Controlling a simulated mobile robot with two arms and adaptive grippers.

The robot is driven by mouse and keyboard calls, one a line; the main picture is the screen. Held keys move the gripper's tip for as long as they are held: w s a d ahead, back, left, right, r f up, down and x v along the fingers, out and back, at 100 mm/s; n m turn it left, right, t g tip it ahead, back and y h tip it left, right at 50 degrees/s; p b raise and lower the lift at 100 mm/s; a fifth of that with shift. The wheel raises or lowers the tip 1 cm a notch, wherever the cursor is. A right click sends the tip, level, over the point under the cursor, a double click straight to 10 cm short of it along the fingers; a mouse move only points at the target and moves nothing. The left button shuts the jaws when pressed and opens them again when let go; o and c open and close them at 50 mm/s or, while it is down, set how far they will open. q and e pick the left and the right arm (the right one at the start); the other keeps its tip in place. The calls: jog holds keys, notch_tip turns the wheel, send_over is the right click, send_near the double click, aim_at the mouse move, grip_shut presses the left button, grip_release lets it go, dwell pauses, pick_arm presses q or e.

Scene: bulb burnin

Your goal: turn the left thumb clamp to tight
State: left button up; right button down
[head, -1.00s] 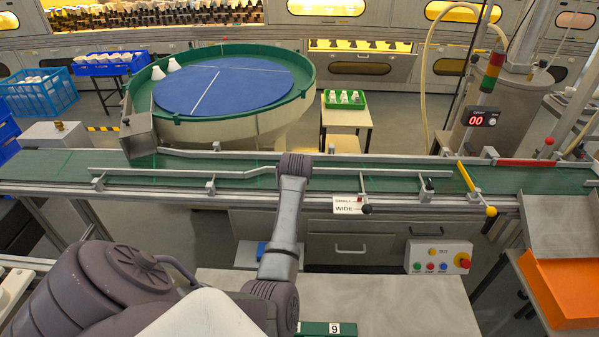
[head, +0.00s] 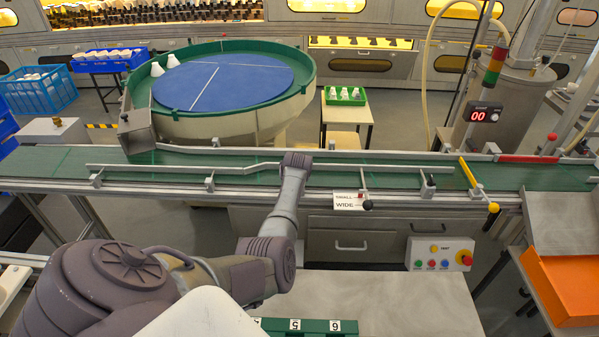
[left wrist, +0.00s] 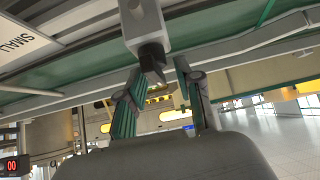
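In the left wrist view a grey block with a dark knob (left wrist: 152,58), apparently a thumb clamp, hangs at the conveyor's side rail. My left gripper (left wrist: 158,72) is open, with one finger on each side of the dark knob; I cannot tell whether they touch it. In the head view my left arm reaches over the conveyor, and its end hides the fingers and this clamp. Small grey clamp blocks (head: 210,183) stand along the guide rail (head: 185,168), one more at the right (head: 428,186). My right gripper is in neither view.
A SMALL/WIDE sign (head: 346,200) and a dark-knobbed lever (head: 367,204) are right of my arm. A yellow bar (head: 468,172) crosses the conveyor (head: 330,181). A button box (head: 440,254) sits below, with a numbered green rack (head: 308,328) at the bottom edge.

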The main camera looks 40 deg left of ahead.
pick_arm(q)
grip_shut()
jog(key=shift+f, duration=0.1)
